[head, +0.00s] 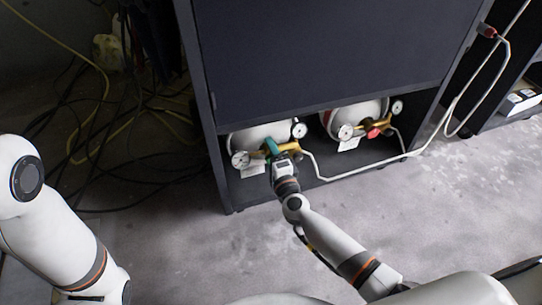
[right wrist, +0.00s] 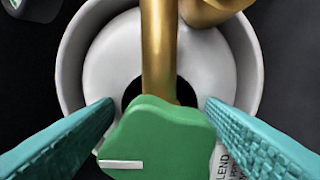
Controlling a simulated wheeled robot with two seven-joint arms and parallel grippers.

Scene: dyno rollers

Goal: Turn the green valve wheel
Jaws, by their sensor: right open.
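The green valve wheel (right wrist: 158,140) is in the middle of the right wrist view, in front of a brass pipe (right wrist: 158,50) and a pale gas cylinder (right wrist: 85,60). It has a white mark on its face. My right gripper (right wrist: 155,112) is open, with one teal finger on each side of the wheel. A gap shows between the wheel and the right finger; the left finger lies close to it, and I cannot tell if they touch. In the head view my right gripper (head: 278,155) is at the left cylinder's valve and mostly hides the wheel. My left gripper is out of view.
The left cylinder (head: 250,137) and a right cylinder with a red valve (head: 373,132) lie in the low opening of a dark cabinet (head: 330,50). Gauges (head: 240,159) flank the valves. A pale pipe (head: 360,170) runs in front. Cables (head: 110,130) litter the floor at left.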

